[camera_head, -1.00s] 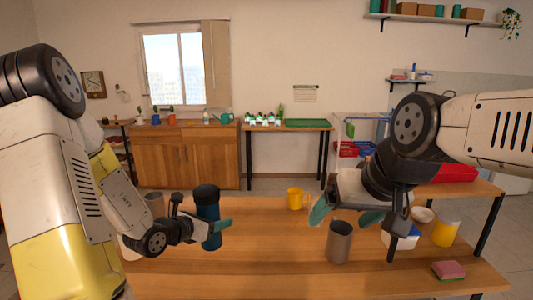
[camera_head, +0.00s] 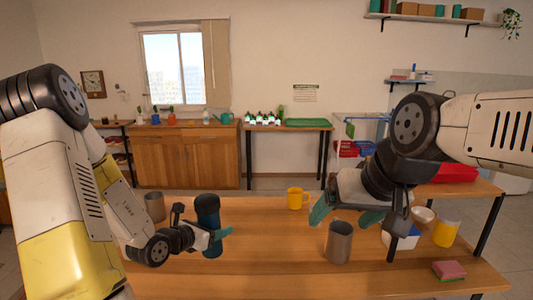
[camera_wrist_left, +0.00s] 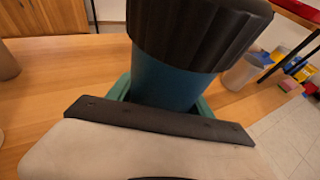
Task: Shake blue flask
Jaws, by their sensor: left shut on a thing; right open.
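The blue flask (camera_head: 209,219) with a black ribbed lid is upright at the left-middle of the wooden table in the head view. My left gripper (camera_head: 217,236) is shut around its body, below the lid. In the left wrist view the flask (camera_wrist_left: 168,82) fills the upper middle, with the green fingers on both sides of it. Whether its base touches the table cannot be told.
The table's middle front is clear.

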